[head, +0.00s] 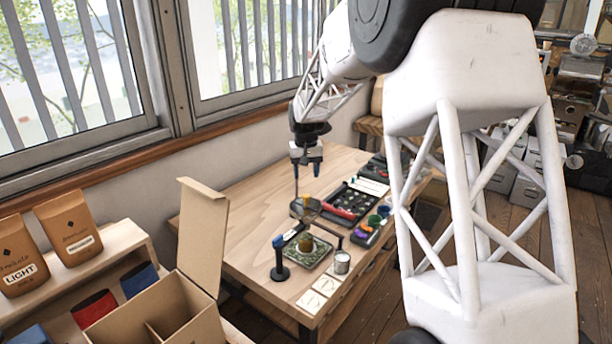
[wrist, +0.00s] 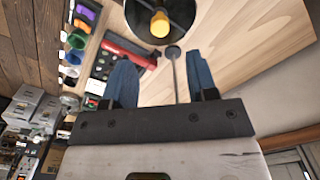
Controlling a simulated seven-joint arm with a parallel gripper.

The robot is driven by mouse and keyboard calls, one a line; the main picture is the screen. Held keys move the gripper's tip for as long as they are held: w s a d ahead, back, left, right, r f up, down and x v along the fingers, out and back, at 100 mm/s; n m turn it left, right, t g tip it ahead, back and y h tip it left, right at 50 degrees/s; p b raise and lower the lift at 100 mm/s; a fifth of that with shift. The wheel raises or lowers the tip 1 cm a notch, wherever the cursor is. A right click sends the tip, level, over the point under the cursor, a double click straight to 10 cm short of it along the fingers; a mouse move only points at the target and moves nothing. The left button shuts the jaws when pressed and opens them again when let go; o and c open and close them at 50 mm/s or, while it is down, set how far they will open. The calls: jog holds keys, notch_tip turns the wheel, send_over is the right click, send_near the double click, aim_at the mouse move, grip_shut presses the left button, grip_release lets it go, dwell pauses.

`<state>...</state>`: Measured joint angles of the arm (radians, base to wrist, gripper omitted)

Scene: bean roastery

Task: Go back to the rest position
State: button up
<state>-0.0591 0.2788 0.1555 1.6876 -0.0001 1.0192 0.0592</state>
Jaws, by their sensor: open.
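My gripper (head: 307,168) is above the wooden table (head: 245,210) in the head view, pointing down. A dark round dish (head: 298,210) with a yellow piece is on the table below the gripper. In the wrist view, the dark round dish (wrist: 183,14) with the yellow piece (wrist: 160,23) is ahead of the fingers. A thin rod (wrist: 175,72) shows between the fingers there, at a distance I cannot tell.
A green patterned tray (head: 318,256) holds an amber cup. A dark stand (head: 280,272) and a tin (head: 342,262) flank it. Coloured cups (head: 374,221) and a black tray (head: 352,198) lie right. An open cardboard box (head: 204,230) stands front left; the window wall is behind.

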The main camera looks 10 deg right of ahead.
jog(key=shift+s+r, duration=0.35)
jog(key=s+d+r, duration=0.1)
jog(key=s+r, duration=0.2)
jog(key=s, duration=0.6)
jog(key=s+d+r+t, duration=0.1)
jog(key=s+r, duration=0.3)
jog(key=s, duration=0.5)
jog(key=s+d+r, duration=0.2)
jog(key=s+r, duration=0.1)
jog(key=s, duration=0.6)
jog(key=s+f, duration=0.2)
jog(key=s, duration=1.1)
jog(key=s+d+f+t, duration=0.1)
jog(key=s+f, duration=0.1)
jog(key=s, duration=1.1)
jog(key=shift+s+d+t, duration=0.15)
jog(key=shift+t, duration=0.15)
